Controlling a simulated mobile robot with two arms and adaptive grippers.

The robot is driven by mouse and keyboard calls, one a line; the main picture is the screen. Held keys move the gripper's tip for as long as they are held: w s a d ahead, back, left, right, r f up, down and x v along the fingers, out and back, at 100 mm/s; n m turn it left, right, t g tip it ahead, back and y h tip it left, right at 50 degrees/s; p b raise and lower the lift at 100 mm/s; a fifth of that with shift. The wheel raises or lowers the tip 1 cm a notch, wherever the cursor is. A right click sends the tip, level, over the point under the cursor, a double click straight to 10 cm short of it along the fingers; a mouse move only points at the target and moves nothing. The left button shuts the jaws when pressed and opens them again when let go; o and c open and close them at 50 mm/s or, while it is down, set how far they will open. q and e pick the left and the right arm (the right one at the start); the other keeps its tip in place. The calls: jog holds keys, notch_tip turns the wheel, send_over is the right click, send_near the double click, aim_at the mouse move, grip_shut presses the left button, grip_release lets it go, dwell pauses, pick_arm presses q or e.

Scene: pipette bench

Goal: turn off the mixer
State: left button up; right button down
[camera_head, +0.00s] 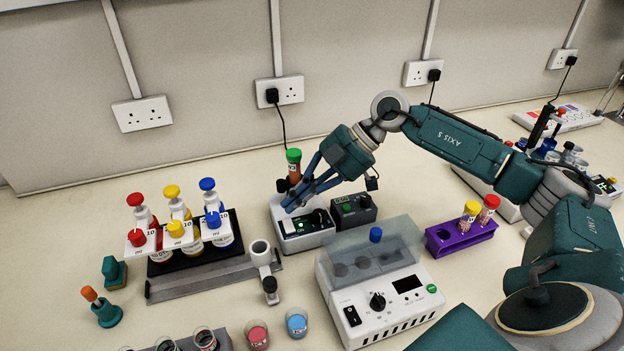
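My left gripper is not in view.
A dark box with a green display (353,208) stands right of the mixer. A larger white device (377,305) with a clear lid stands in front. A bottle rack (158,266) is left; a purple tube rack (449,241) is right. Small cups line the front edge.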

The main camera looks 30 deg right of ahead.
aim_at(289, 226)
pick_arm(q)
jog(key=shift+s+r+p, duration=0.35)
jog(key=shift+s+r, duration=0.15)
pick_arm(e)
jog(key=shift+w+f, duration=0.15)
jog(key=shift+f, duration=0.85)
jog(key=shift+w+f, duration=0.1)
jog(key=shift+f, duration=0.9)
jog(key=shift+w+d+f+p, duration=0.1)
jog(key=shift+w+p, duration=0.1)
jog(key=shift+p, duration=0.5)
jog(key=shift+f, duration=0.25)
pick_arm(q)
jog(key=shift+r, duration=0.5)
